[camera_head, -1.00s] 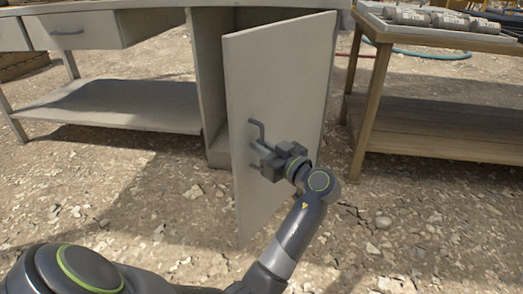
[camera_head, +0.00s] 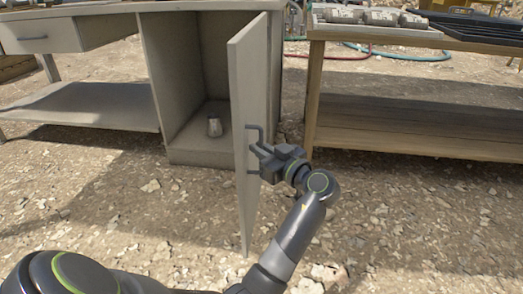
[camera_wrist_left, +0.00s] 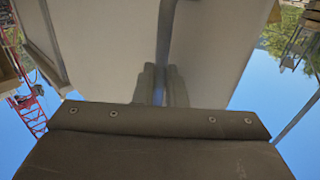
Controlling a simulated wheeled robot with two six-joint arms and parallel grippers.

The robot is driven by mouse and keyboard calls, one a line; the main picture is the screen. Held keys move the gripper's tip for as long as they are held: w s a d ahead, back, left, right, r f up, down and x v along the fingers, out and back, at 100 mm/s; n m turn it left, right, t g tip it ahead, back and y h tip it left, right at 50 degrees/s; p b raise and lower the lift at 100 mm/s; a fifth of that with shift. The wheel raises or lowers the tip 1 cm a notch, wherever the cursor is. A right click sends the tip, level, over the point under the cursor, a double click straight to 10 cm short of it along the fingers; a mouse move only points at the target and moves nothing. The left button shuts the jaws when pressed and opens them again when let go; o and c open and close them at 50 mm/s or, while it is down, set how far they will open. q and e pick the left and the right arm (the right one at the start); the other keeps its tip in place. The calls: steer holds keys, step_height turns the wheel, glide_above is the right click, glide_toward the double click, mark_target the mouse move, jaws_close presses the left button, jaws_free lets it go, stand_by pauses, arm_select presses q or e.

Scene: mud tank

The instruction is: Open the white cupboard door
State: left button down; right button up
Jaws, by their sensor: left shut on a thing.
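The white cupboard door (camera_head: 247,110) stands swung well out from the cupboard (camera_head: 186,75), seen nearly edge-on in the head view. Its grey bar handle (camera_head: 254,150) is on the face towards the right. My left gripper (camera_head: 262,160) is shut on the handle, its arm coming from the lower left. In the left wrist view the two fingers (camera_wrist_left: 163,88) are close together in front of the pale door panel (camera_wrist_left: 215,50). The handle's grasped part is mostly hidden by the fingers. My right gripper is not in view.
A drawer (camera_head: 45,36) and low shelf (camera_head: 90,105) are to the left. A wooden table (camera_head: 400,125) stands close on the right. The gravel in front is clear.

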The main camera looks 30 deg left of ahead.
arm_select(q)
steer(key=shift+w+d, duration=0.15)
steer(key=shift+d, duration=0.05)
steer(key=c, duration=1.6)
jaws_free()
steer(key=shift+c, duration=0.2)
